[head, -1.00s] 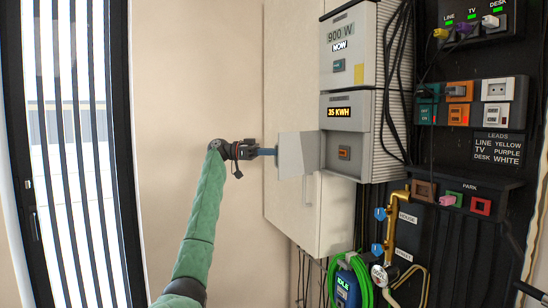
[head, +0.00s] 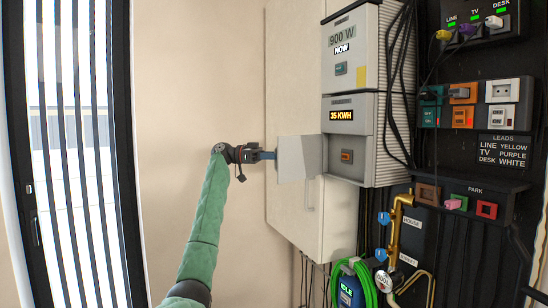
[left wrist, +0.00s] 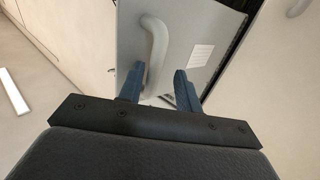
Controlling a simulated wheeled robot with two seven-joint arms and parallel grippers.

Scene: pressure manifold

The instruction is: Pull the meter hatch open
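The meter hatch (head: 298,158) is a light grey panel. In the head view it stands swung out to the left of the lower meter housing, so the inside with its orange-lit button (head: 346,156) shows. My left gripper (head: 270,155) is at the hatch's left side. In the left wrist view, the hatch (left wrist: 185,25) shows a curved grey handle (left wrist: 155,45) and a white label. The blue fingers of my left gripper (left wrist: 160,88) are spread apart, with the handle's lower end between them, nearer the left finger. My right gripper is out of view.
A tall cream cabinet door (head: 335,215) with its own handle is below and behind the hatch. Black cables (head: 390,80) hang right of the meter. A dark board with sockets, brass pipe (head: 394,225) and green hose (head: 345,270) fills the right. Bare wall (head: 200,70) is left.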

